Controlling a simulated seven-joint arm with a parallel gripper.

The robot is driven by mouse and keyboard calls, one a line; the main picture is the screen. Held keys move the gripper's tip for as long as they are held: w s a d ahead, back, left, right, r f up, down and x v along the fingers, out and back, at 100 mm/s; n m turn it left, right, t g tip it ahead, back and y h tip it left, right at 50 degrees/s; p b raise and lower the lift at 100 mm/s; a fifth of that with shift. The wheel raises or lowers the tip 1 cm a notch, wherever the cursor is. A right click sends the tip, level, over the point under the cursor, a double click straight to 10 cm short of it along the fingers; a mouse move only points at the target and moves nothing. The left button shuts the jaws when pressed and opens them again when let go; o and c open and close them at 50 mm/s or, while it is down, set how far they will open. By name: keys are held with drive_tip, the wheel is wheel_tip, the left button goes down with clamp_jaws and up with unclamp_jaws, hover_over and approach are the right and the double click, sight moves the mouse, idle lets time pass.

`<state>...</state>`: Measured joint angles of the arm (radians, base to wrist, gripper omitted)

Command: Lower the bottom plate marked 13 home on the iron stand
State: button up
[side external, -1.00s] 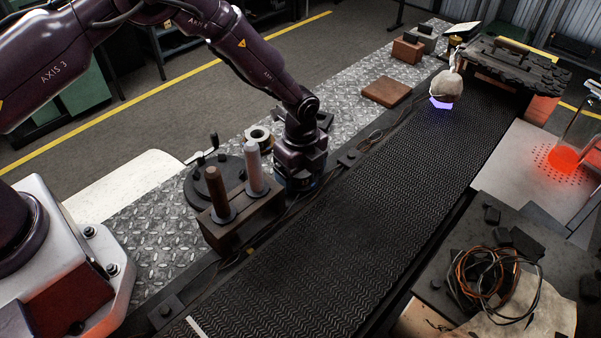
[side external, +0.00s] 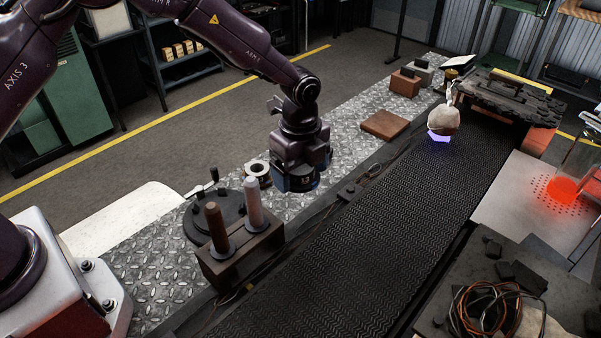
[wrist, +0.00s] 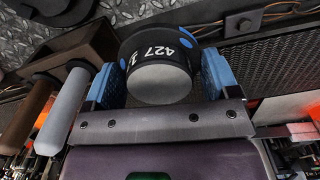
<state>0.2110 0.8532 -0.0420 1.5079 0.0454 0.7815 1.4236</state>
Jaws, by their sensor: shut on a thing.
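My gripper (wrist: 160,90) is shut on a dark round piece (wrist: 172,48) with blue patches, seen between its blue fingers in the wrist view. The piece is held level or nearly so, above the checkered plate. A round black iron fixture with upright pegs (side external: 212,215), possibly the stand, is left of my gripper in the side view. It is apart from the held piece. What lies directly under the piece is hidden.
A block with two upright handled tools (side external: 238,262) stands just in front and left. A pale ring (side external: 257,170) lies beside the gripper. A dark conveyor (side external: 370,220) runs along the right. A brown slab (side external: 385,124) lies farther back; checkered plate between is clear.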

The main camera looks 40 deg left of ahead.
drive_tip(key=shift+n, duration=0.4)
drive_tip(key=a+r, duration=0.2)
drive_tip(key=a, duration=0.1)
drive_tip(key=shift+w+a+r, duration=0.15)
drive_tip(key=shift+r, duration=0.2)
drive_tip(key=s+a+n, duration=0.3)
drive_tip(key=s+a, duration=0.5)
drive_tip(key=s, duration=0.4)
drive_tip(key=shift+s+d+f, duration=0.1)
drive_tip(key=shift+f, duration=1.9)
drive_tip(key=shift+s+d+f, duration=0.1)
drive_tip(key=shift+f, duration=1.85)
drive_tip(key=shift+a+f, duration=0.1)
drive_tip(key=shift+f, duration=0.55)
drive_tip(key=o, duration=0.9)
drive_tip(key=shift+o, duration=0.4)
